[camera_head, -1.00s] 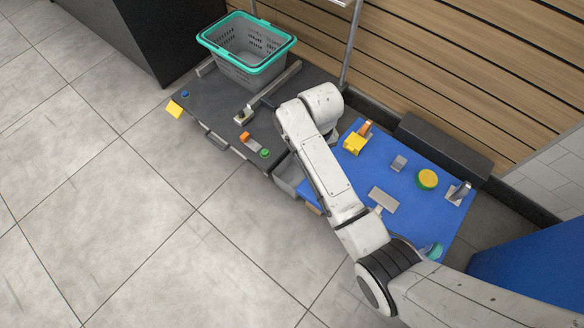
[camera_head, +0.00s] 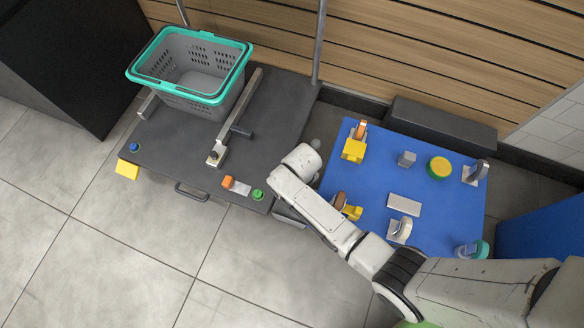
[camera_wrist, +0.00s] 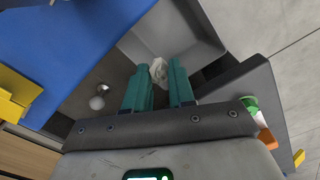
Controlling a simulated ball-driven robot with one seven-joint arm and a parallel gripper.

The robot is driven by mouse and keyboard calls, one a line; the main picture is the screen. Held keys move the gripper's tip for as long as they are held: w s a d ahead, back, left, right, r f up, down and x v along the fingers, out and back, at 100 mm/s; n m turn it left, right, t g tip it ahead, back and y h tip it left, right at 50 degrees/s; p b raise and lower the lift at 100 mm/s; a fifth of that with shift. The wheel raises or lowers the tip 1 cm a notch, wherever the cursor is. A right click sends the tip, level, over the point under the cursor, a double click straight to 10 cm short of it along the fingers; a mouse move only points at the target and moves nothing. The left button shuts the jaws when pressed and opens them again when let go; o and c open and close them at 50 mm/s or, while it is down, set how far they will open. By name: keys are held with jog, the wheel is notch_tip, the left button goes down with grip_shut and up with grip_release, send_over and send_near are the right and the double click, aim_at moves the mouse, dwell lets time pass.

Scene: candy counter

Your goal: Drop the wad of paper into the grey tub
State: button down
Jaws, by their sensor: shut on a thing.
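In the wrist view, my gripper (camera_wrist: 158,88) has teal fingers closed on a crumpled white wad of paper (camera_wrist: 158,71), which shows between the fingertips. The grey tub (camera_wrist: 197,32) lies beyond the fingertips, its inside walls visible, and the wad appears over its opening. I cannot tell the height between them. In the head view, only a small part of the tub (camera_head: 287,213) shows beside my arm, between the dark counter and the blue mat. My arm hides the gripper and the wad there.
The dark counter (camera_head: 180,150) holds a grey basket with a teal rim (camera_head: 168,80), a metal bar (camera_head: 236,115) and small coloured blocks. The blue mat (camera_head: 360,185) carries a yellow block (camera_head: 354,150), a green-yellow disc (camera_head: 439,167) and other items. Pale floor is clear in front.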

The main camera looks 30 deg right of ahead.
notch_tip(320, 180, down, 6)
jog(key=b, duration=0.5)
jog(key=shift+r, duration=0.25)
jog(key=c, duration=0.9)
grip_release()
jog(key=shift+o, duration=0.2)
notch_tip(320, 180, up, 11)
jog(key=p, duration=0.6)
jog(key=shift+f, duration=0.1)
